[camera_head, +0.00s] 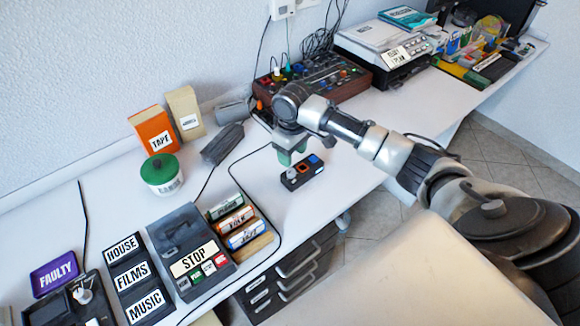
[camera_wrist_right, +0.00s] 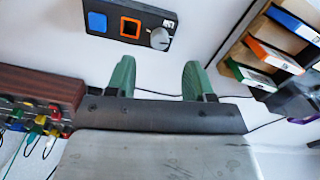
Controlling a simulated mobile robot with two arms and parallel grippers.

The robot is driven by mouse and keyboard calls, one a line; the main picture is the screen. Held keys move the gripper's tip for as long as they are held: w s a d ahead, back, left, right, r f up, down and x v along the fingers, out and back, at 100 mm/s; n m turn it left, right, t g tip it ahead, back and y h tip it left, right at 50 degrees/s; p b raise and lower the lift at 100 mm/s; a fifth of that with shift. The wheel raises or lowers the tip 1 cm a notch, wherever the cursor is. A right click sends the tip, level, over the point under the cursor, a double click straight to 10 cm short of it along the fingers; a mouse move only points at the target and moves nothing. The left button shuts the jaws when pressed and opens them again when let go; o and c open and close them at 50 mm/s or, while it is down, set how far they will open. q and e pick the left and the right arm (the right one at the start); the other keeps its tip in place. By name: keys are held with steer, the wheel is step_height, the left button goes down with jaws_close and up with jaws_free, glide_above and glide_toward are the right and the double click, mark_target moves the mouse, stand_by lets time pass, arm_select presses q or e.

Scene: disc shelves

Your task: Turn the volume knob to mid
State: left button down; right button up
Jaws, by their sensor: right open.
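The volume knob (camera_wrist_right: 160,38) is a small grey dial at one end of a black control box (camera_wrist_right: 97,5) that also carries a blue square and an orange-framed square. In the head view the knob (camera_head: 291,173) sits at the left end of the box (camera_head: 304,178) on the white desk. My right gripper (camera_wrist_right: 159,72) is open and empty, its two green fingers apart. The knob lies beyond the fingertips, roughly in line with the gap, not between them. In the head view this gripper (camera_head: 289,156) hangs just behind the box. My left gripper is not in view.
A mixer (camera_head: 335,85) with coloured plugs stands behind my right arm. A rack of labelled tapes (camera_head: 260,243) and a STOP machine (camera_head: 185,225) are to the left. A green-lidded tub (camera_head: 161,172) stands further back. Desk around the box is mostly clear; a black cable runs nearby.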

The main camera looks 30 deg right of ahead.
mark_target(291, 171)
step_height(291, 171, down, 4)
steer(key=shift+w+r, duration=0.1)
step_height(291, 171, down, 3)
steer(key=shift+f, duration=0.25)
steer(key=shift+c, duration=1)
steer(key=c, duration=0.7)
steer(key=shift+r+p, duration=0.15)
steer(key=shift+p, duration=0.3)
steer(key=shift+c, duration=0.2)
steer(key=m+p, duration=0.8)
steer(key=p, duration=0.2)
steer(key=shift+a+r+m, duration=0.1)
steer(key=shift+a+m, duration=0.05)
steer(key=shift+m, duration=0.15)
steer(key=m+p, duration=0.3)
steer(key=m, duration=0.2)
steer(key=shift+p, duration=0.3)
steer(key=m+p, duration=0.1)
steer(key=m, duration=0.2)
steer(key=shift+m, duration=0.3)
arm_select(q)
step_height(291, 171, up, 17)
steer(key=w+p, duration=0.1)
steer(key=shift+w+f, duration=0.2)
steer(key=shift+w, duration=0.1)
arm_select(e)
steer(key=shift+f+m, duration=0.2)
steer(key=shift+m, duration=1)
